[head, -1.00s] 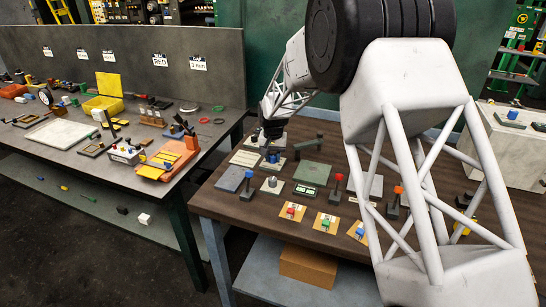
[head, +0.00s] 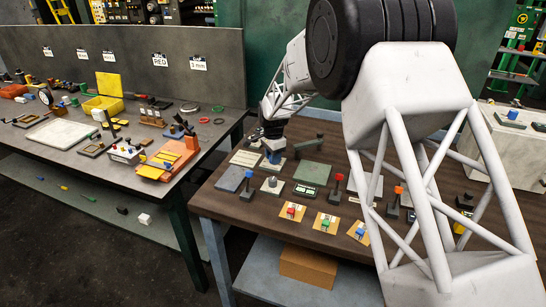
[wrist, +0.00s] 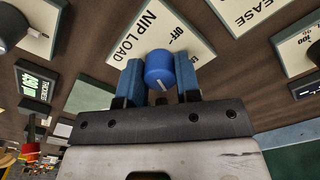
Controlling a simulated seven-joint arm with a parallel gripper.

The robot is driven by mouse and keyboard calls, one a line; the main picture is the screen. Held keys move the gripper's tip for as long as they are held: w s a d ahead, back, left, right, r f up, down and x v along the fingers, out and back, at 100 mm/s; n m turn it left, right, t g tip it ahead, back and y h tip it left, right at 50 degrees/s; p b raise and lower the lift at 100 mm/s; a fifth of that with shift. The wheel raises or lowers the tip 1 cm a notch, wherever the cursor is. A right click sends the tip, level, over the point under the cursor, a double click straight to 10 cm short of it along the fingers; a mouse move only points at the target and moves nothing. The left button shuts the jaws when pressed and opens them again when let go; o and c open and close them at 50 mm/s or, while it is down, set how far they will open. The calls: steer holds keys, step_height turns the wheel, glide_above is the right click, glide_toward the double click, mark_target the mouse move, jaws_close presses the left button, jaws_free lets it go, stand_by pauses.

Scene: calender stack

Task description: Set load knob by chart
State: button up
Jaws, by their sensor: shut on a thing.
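The load knob (wrist: 160,70) is blue, with a white mark on its side, and stands on a pale plate (wrist: 165,30) lettered "NIP LOAD" and "OFF". My gripper (wrist: 160,84) has a blue finger on each side of the knob and is shut on it. The lower part of the plate and part of its scale are hidden behind my fingers. In the head view my gripper (head: 274,156) is over the plate at the back left of the brown table, and the knob is largely covered there. I cannot make out a chart in these frames.
A plate lettered "EASE" (wrist: 248,12) lies beside the knob's plate. A display box with green digits (wrist: 38,86) and a grey knob (wrist: 14,24) are at the left of the wrist view. Upright levers (head: 337,186) and coloured switches (head: 325,222) stand nearer the table's front.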

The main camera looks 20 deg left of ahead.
steer(key=shift+r+m, duration=0.15)
steer(key=shift+m, duration=0.65)
steer(key=o, duration=0.9)
steer(key=shift+o, duration=0.2)
steer(key=shift+r, duration=3.85)
